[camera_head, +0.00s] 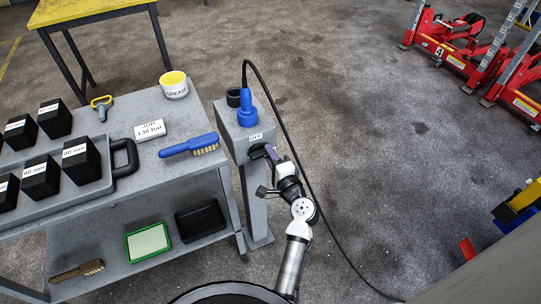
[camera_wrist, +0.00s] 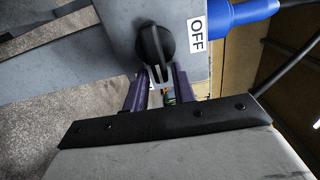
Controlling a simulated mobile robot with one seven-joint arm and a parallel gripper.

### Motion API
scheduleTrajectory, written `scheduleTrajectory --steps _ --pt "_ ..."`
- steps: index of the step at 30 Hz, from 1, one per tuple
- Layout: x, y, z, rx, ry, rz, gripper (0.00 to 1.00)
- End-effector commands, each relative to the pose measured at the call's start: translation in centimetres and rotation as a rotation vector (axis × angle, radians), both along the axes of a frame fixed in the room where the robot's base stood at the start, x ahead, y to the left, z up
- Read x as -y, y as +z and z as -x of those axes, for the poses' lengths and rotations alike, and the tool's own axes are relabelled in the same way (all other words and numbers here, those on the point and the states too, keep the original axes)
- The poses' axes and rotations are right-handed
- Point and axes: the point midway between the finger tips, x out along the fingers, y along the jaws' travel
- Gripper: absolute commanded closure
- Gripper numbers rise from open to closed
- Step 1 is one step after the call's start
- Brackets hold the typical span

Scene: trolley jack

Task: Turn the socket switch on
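The socket post (camera_head: 230,125) is a grey box on a grey pedestal, with a blue plug (camera_head: 247,112) and black cable on top. In the wrist view, its black rotary switch knob (camera_wrist: 154,44) sits on the grey face, beside a white label reading OFF (camera_wrist: 196,37). The blue plug also shows at the upper right (camera_wrist: 245,12). My gripper (camera_head: 268,152) is at the post's front face. In the wrist view, its purple fingers (camera_wrist: 161,72) are apart, one on each side of the knob's lower end. I cannot tell whether they touch it.
A grey trolley (camera_head: 185,122) stands left of the post, holding a blue brush (camera_head: 188,146), a grease tub (camera_head: 174,85) and black blocks. The black cable (camera_head: 301,160) arcs to the floor right of my arm. Red jacks (camera_head: 455,48) stand at upper right. The middle floor is clear.

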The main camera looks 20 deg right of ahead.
Motion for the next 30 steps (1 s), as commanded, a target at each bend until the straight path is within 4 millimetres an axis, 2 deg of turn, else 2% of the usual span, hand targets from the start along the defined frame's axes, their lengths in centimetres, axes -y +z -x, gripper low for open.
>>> scheduleTrajectory --steps 2,11,14,24,30 --pt "0.0 0.0 0.0 0.000 0.000 0.001 0.64" --pt "0.0 0.0 0.1 0.001 0.000 0.002 0.64" --pt "0.0 -0.2 1.1 -0.001 -0.001 0.002 0.64" --pt "0.3 -0.2 6.4 0.000 -0.002 0.001 0.64" --pt "0.2 0.0 7.5 0.000 0.000 0.002 0.64"
